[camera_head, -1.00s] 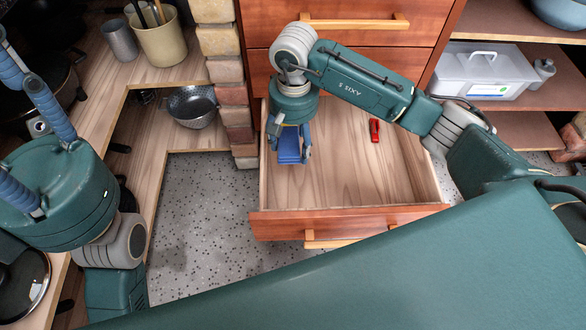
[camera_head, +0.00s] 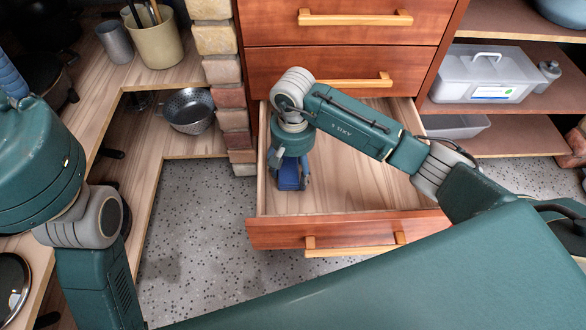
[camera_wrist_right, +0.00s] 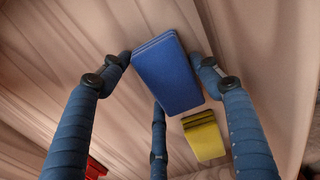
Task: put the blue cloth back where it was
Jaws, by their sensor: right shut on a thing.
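The blue cloth (camera_head: 288,178) is a folded, flat pad. My right gripper (camera_head: 291,181) is shut on it and holds it inside the open drawer (camera_head: 345,226), on its left side. In the right wrist view, the blue cloth (camera_wrist_right: 166,74) sits between my blue fingers. I cannot tell whether it touches the drawer floor. A folded yellow cloth (camera_wrist_right: 204,138) lies on the drawer floor near it in the right wrist view. It is hidden in the head view. Of my left gripper, only part of a blue finger (camera_head: 10,78) shows at the left edge.
A red thing (camera_wrist_right: 96,168) shows partly at the bottom of the right wrist view. Shut drawers (camera_head: 345,72) rise above the open one. A brick pillar (camera_head: 228,92) stands to its left. A colander (camera_head: 188,110) sits on the wooden shelf; a lidded box (camera_head: 485,73) is at right.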

